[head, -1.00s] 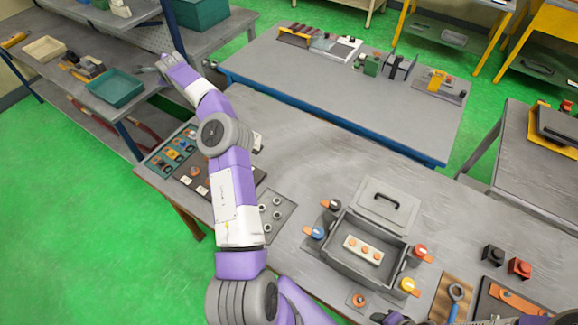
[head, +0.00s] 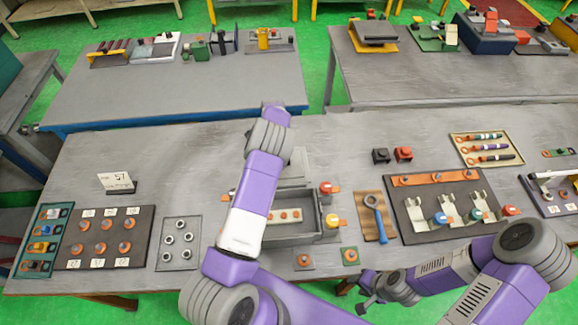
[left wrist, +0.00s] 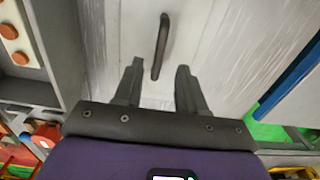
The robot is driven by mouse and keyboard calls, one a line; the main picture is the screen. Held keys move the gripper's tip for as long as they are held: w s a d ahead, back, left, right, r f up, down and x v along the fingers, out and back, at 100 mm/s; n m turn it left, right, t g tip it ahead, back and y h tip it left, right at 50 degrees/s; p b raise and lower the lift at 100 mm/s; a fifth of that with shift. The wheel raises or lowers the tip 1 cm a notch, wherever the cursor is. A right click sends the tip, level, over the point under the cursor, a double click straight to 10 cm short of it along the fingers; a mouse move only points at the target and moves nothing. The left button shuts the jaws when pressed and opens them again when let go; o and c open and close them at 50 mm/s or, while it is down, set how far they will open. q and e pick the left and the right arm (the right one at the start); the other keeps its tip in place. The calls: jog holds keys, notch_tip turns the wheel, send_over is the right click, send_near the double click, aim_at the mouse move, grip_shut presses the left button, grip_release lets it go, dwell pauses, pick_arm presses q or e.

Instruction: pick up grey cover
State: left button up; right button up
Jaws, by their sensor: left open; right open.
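The grey cover is a light grey plate with a dark bar handle (left wrist: 162,45). In the head view my left arm hides most of it, and a pale edge (head: 299,166) shows behind the open grey box (head: 300,239). In the left wrist view the cover (left wrist: 205,35) lies below my left gripper (left wrist: 158,70). That gripper is open and empty, its two fingers on either side of the handle's near end. Whether they touch it I cannot tell. In the head view my left gripper is hidden behind its arm. My right gripper (head: 368,290) is open near the table's front edge.
Orange and yellow knobs (head: 332,220) stand right of the box. A blue ring-ended tool (head: 374,215) lies on a wooden board. A panel with hooks (head: 425,190) is further right, and a plate with metal rings (head: 179,245) is left.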

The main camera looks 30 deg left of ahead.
pick_arm(q)
jog(key=f+b, duration=0.1)
jog(key=f, duration=0.2)
jog(key=f+b, duration=0.1)
jog(key=f, duration=0.3)
jog(key=shift+w+d+f+b, duration=0.15)
jog(key=shift+d+f+b, duration=0.05)
jog(key=shift+f+b, duration=0.1)
grip_shut()
jog(key=shift+r, duration=0.1)
